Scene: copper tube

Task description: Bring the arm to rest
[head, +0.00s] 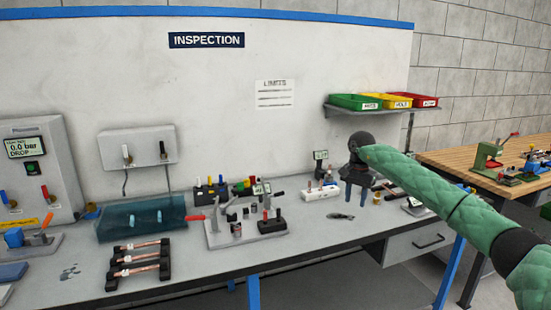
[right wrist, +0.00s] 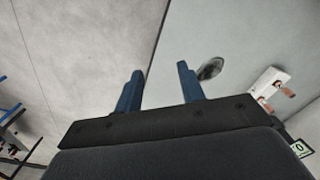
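My right arm (head: 440,195) comes in from the right in a green padded sleeve and reaches over the front of the inspection bench. The front edge of the bench shows beyond the fingers. My left gripper does not show in either view.
The bench (head: 300,250) holds a black rack with copper tubes (head: 138,267), a blue-green trough (head: 143,217), and a grey fixture plate (head: 225,236). A dark flat item (head: 341,216) lies left of the gripper. A drawer (head: 428,243) hangs below. A wooden bench (head: 460,165) stands behind right.

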